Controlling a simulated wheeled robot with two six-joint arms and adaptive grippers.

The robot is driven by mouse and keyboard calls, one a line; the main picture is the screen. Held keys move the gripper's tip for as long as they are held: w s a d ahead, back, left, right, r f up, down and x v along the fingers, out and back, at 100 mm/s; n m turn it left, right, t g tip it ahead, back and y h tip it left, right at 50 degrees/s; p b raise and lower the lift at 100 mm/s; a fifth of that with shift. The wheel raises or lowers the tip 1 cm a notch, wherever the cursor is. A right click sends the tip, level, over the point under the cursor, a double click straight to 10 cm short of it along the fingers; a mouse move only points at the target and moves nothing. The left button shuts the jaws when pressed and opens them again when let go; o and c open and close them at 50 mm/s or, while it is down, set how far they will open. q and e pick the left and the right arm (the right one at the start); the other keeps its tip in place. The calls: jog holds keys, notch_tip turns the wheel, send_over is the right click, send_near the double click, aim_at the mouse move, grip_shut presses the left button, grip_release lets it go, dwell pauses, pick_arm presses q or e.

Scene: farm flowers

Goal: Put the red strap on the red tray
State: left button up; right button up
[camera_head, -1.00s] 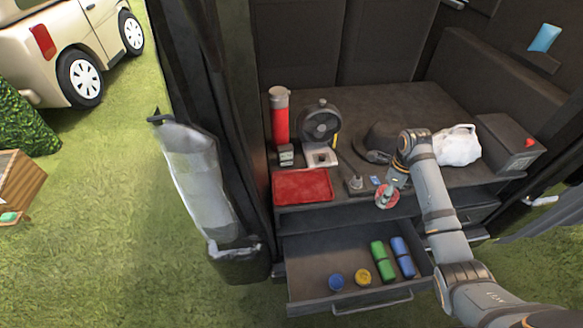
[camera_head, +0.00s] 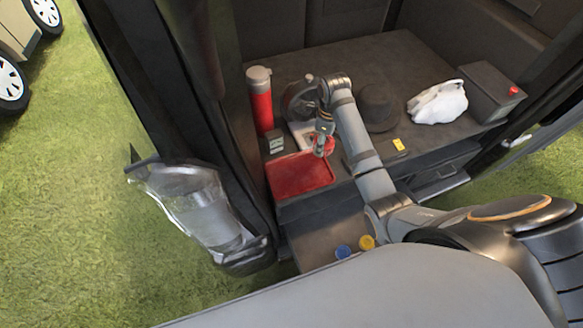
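The red tray (camera_head: 290,177) lies flat at the front left of the dark shelf. My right gripper (camera_head: 323,147) comes in from the right and points down over the tray's back right corner. It is shut on a small round red thing, which looks like the red strap (camera_head: 330,144). The gripper partly hides the strap, and I cannot tell whether the strap touches the tray. My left gripper is not in view.
A red bottle with a grey cap (camera_head: 261,103) stands behind the tray, near a small dark box (camera_head: 275,142). A fan (camera_head: 298,98) is partly behind my arm. A dark hat (camera_head: 378,108), a white bag (camera_head: 437,103) and a black box (camera_head: 490,93) stand right. The open drawer (camera_head: 318,236) holds blue and yellow rolls.

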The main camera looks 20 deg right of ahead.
jog(key=p, duration=0.2)
send_over(291, 176)
jog(key=f, duration=0.6)
jog(key=shift+w+d+f, duration=0.15)
jog(key=shift+d+f, duration=0.15)
jog(key=shift+f, duration=0.05)
jog(key=shift+a+f, duration=0.2)
jog(key=shift+f, duration=2.1)
jog(key=shift+f, duration=0.2)
jog(key=o, duration=1.3)
jog(key=shift+r, duration=0.15)
